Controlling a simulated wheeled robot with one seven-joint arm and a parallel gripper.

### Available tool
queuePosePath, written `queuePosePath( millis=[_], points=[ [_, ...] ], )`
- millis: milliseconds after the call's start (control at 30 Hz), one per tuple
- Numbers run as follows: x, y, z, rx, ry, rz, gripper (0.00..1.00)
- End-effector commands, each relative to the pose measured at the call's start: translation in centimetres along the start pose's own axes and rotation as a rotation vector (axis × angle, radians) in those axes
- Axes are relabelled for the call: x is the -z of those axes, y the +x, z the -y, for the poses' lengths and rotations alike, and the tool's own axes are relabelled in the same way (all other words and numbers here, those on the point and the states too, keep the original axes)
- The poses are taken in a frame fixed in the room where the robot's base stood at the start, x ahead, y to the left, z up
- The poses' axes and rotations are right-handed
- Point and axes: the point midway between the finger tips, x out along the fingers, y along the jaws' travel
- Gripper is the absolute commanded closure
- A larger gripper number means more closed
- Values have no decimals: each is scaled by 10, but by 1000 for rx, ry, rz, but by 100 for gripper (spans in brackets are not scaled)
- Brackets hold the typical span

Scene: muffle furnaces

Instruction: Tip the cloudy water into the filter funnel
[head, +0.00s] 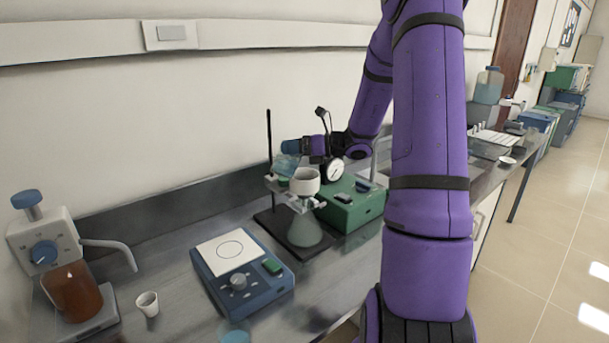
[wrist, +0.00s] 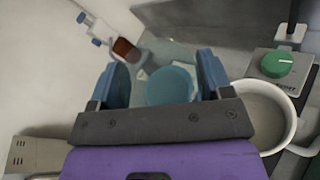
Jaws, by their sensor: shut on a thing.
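My gripper (head: 293,147) is shut on a clear glass vessel (head: 285,166) with pale blue cloudy water in it. The vessel looks tilted, just behind and left of the white filter funnel (head: 305,181). In the wrist view, my gripper's two blue fingers (wrist: 163,64) stand either side of the cloudy water (wrist: 170,87), which shows as a blue disc. The wide, round funnel (wrist: 265,112) is just right of the fingers there. The funnel sits above a conical flask (head: 304,230). I cannot tell whether any water is flowing, and the vessel's lip is unclear.
A green-topped box (head: 352,206) with a round gauge (head: 336,173) stands close right of the funnel. A thin black rod (head: 269,140) rises behind it. A blue balance (head: 240,275), a small white cup (head: 147,304) and a brown-liquid dispenser (head: 72,291) stand left.

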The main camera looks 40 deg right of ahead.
Motion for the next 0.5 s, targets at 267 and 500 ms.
queuePosePath(
  millis=[267,500],
  points=[
    [1,-1,2,-23,43,33,76],
    [1,-1,2,-24,46,34,76]
  ],
)
